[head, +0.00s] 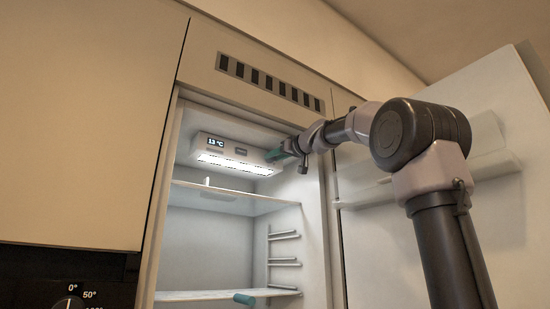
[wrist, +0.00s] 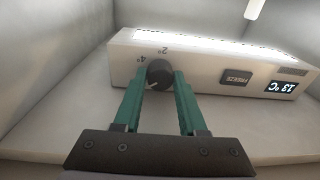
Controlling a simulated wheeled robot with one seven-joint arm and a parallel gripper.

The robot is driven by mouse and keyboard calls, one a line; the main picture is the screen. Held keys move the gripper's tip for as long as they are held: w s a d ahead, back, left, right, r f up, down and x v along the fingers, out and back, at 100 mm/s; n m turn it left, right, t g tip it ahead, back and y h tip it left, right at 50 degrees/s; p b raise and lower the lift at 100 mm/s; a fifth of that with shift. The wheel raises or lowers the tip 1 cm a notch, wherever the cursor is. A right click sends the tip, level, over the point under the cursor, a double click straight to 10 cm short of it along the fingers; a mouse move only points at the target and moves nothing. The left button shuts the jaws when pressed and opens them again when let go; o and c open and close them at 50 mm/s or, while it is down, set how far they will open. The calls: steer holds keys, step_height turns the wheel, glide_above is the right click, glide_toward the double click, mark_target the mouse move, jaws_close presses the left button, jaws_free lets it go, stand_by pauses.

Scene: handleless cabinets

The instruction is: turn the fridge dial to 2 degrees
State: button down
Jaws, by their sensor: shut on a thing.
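The fridge dial (wrist: 159,74) is a small dark round knob at one end of the white control unit (wrist: 208,62) in the wrist view, with the marks 4° and 2° beside it. My gripper (wrist: 162,78) has its two green fingers on either side of the dial, shut on it. In the head view the control unit (head: 232,157) hangs under the fridge ceiling, and its display (head: 215,142) reads 13 °C. My gripper (head: 278,154) reaches its right end there and hides the dial.
The fridge door (head: 450,170) stands open on the right, behind my arm. A glass shelf (head: 230,196) lies below the control unit, and a teal cylinder (head: 244,298) rests on the lower shelf (head: 200,295). A freeze button (wrist: 237,77) sits beside the display.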

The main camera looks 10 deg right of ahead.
steer(key=m+h, duration=0.1)
steer(key=m, duration=1.2)
steer(key=m+h, duration=0.1)
steer(key=m, duration=1.2)
steer(key=shift+a, duration=0.15)
steer(key=shift+m, duration=0.4)
steer(key=c, duration=0.8)
jaws_free()
steer(key=shift+o, duration=0.2)
